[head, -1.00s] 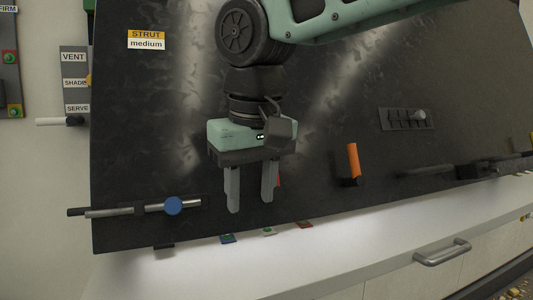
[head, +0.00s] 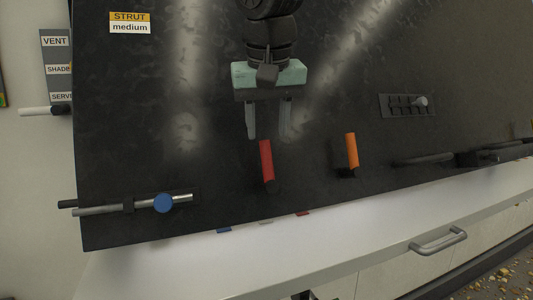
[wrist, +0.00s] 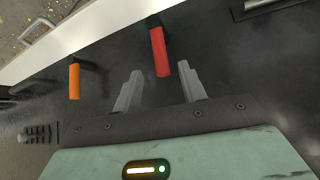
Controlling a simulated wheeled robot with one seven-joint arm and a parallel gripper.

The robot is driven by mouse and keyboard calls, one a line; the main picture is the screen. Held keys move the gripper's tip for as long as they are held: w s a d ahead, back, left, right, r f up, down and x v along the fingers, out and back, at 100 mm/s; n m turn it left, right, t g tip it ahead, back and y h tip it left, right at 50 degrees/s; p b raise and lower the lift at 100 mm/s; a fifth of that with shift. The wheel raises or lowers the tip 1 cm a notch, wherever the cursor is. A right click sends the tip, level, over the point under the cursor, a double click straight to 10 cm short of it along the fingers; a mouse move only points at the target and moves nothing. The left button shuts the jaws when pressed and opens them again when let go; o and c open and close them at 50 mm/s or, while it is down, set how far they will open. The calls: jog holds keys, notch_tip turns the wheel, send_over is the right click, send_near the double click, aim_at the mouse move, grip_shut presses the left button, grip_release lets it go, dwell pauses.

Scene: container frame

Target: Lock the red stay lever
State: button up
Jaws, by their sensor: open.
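The red stay lever (head: 266,161) stands out from the lower part of the black panel, its handle pointing up and its dark pivot at the bottom. My gripper (head: 268,134) is open and empty just above the lever's top in the head view. In the wrist view, the red lever (wrist: 159,51) lies ahead of the open fingers (wrist: 157,82), its near end roughly between their tips. I see no contact between the fingers and the lever.
An orange lever (head: 351,151) is to the right of the red one. A rod with a blue knob (head: 163,203) is at lower left. A slotted gate plate (head: 407,105) and a dark bar are at right. A white counter (head: 300,250) with a drawer handle (head: 438,241) lies below.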

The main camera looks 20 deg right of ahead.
aim_at(267, 151)
jog(key=p+x, duration=0.1)
jog(key=x, duration=0.6)
jog(key=shift+w+f, duration=0.1)
jog(key=shift+f, duration=0.3)
grip_shut()
